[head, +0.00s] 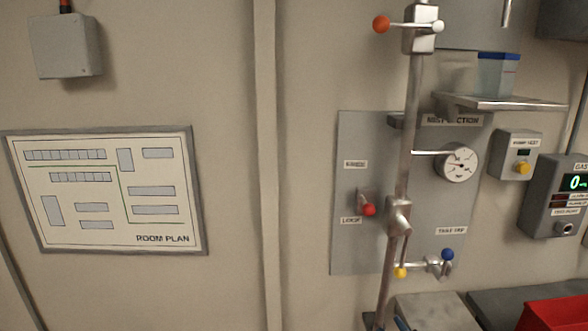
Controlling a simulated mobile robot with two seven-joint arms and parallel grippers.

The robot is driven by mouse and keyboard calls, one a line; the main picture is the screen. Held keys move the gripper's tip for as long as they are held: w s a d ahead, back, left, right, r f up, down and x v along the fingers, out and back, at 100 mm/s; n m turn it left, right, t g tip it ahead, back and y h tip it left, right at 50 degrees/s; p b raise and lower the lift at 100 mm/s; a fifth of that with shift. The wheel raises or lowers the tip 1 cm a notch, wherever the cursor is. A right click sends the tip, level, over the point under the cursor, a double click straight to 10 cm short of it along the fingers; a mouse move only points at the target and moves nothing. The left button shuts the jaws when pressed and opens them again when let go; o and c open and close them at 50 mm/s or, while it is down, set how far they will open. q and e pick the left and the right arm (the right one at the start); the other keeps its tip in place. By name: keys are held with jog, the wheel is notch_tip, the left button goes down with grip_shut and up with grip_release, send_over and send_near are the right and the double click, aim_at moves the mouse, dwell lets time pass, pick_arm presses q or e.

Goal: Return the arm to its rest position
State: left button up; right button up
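Neither of my arms nor grippers shows in the head view. What they hold and how they stand is hidden from me.
A wall fills the view. A framed room plan (105,190) hangs at left, below a grey box (66,46). At right are a grey panel (350,130) with a gauge (457,163), a metal pipe (409,130), a shelf (500,103) with a container (497,76), and a red bin (556,315).

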jog(key=s+f+m+g+p, duration=0.1)
jog(key=s+f+m+g, duration=0.2)
jog(key=s+f, duration=0.6)
jog(key=s+a+f+m+g+y+p, duration=0.1)
jog(key=s+f, duration=0.7)
jog(key=s, duration=0.8)
jog(key=shift+s+f+m+g+p, duration=0.15)
jog(key=shift+f+m+g+p, duration=0.35)
jog(key=shift+m+g, duration=0.6)
